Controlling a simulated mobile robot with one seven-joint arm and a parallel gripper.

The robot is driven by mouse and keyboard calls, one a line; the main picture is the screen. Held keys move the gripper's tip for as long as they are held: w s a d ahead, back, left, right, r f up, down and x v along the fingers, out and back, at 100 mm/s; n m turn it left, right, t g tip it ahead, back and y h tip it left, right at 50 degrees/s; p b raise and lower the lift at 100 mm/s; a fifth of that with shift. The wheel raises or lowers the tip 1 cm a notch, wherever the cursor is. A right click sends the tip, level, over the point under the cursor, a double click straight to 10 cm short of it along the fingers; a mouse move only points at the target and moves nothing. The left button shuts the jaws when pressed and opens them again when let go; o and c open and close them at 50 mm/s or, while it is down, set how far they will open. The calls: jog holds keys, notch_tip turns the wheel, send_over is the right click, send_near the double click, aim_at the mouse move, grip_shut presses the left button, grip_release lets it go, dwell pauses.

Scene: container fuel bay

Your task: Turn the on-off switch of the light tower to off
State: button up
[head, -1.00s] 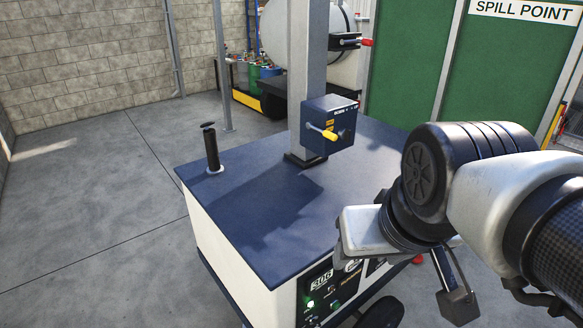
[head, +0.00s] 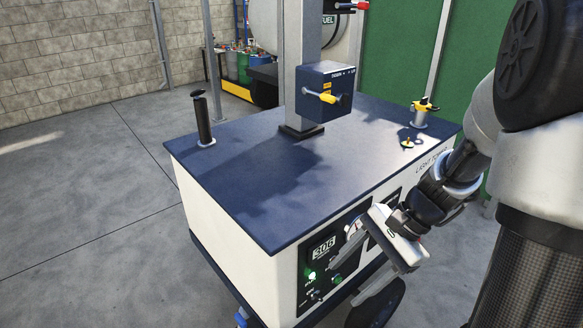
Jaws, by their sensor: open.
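The light tower (head: 208,205) is a white cabinet with a dark blue top. Its black control panel (head: 305,295) is on the front side. The panel shows a display (head: 324,248) reading about 306, a lit green lamp (head: 311,276), a green round control (head: 337,279) and small dark controls (head: 316,296) below. I cannot tell which is the on-off switch or its position. My gripper (head: 343,287) is open and empty, its two fingers pointing at the panel's right part. Gripper and fingers hide part of the panel. I cannot tell whether they touch it.
On the tower's top stand the mast with a blue box and yellow-handled lever (head: 322,97), a black post (head: 203,118) and a yellow-topped fitting (head: 421,113). A wheel (head: 378,303) is below my gripper. The floor at left is clear.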

jog(key=w+d+f+m+t+y+b, duration=0.1)
jog(key=d+f+m+t+y+b, duration=0.15)
jog(key=f+m, duration=0.5)
jog(key=w+d+f+m+t+y+b, duration=0.1)
jog(key=f+m+y+b, duration=0.3)
jog(key=f, duration=0.7)
jog(key=m+t+h+b, duration=0.3)
jog(key=m+t+b, duration=0.3)
jog(key=m+t, duration=0.8)
send_near(322, 299)
jog(key=w+a+b, duration=0.1)
jog(key=w, duration=0.1)
jog(key=w+a+r+m+g+b, duration=0.1)
jog(key=w+a, duration=0.1)
jog(key=w, duration=0.1)
jog(key=w+a+m+g+b, duration=0.1)
jog(key=w, duration=0.1)
jog(key=shift+w+a+r+g+y, duration=0.25)
jog(key=shift+r, duration=0.1)
jog(key=c, duration=1)
jog(key=shift+c, duration=0.2)
